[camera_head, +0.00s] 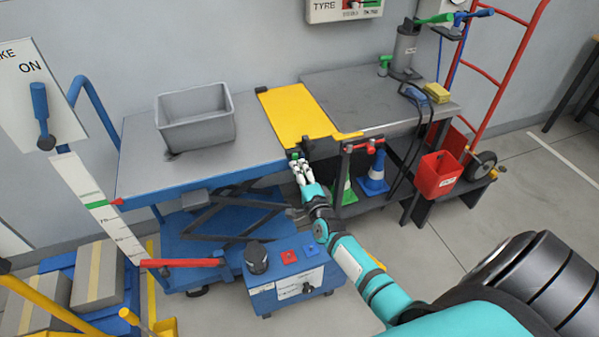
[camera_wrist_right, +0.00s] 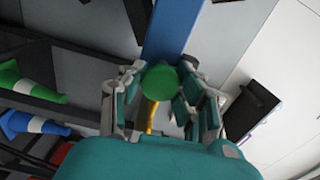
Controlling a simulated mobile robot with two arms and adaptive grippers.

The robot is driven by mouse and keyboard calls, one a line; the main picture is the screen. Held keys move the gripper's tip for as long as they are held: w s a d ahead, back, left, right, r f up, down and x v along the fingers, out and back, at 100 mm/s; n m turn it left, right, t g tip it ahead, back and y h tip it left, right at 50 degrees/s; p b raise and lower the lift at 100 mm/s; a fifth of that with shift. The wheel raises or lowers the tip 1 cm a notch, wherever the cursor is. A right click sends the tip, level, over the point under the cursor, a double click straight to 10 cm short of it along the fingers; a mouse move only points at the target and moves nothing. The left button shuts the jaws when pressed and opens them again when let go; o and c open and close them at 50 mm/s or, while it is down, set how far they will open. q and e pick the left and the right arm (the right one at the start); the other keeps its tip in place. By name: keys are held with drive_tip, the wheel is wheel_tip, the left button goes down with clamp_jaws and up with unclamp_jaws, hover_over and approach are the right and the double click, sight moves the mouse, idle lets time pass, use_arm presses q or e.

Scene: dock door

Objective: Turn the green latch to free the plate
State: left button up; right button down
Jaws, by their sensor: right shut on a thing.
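The green latch (camera_wrist_right: 160,82) shows as a round green knob between the fingers of my right gripper (camera_wrist_right: 163,98) in the right wrist view. In the head view my right gripper (camera_head: 300,170) is at the front edge of the table, just below the near left corner of the yellow plate (camera_head: 300,115). A small bit of the green latch (camera_head: 295,155) shows at its fingertips. The gripper is shut on the latch; its fingers hide most of it. The plate lies flat across the gap between the blue lift table and the dark bench. My left gripper is not in view.
A grey bin (camera_head: 196,120) stands on the blue lift table (camera_head: 140,165). A red-handled lever (camera_head: 360,147) stands right of my gripper, above traffic cones (camera_head: 376,175). A blue control box (camera_head: 290,285) sits below. A red bucket (camera_head: 437,175) hangs at the bench's right.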

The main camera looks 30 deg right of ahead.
drive_tip(key=n+p, duration=0.1)
drive_tip(key=n, duration=0.3)
drive_tip(key=shift+n, duration=0.3)
drive_tip(key=n+p, duration=0.1)
drive_tip(key=n, duration=0.8)
drive_tip(key=shift+p, duration=0.35)
drive_tip(key=shift+f+n, duration=0.1)
drive_tip(key=shift+n, duration=2.1)
drive_tip(key=c, duration=0.9)
unclamp_jaws()
drive_tip(key=v, duration=1.2)
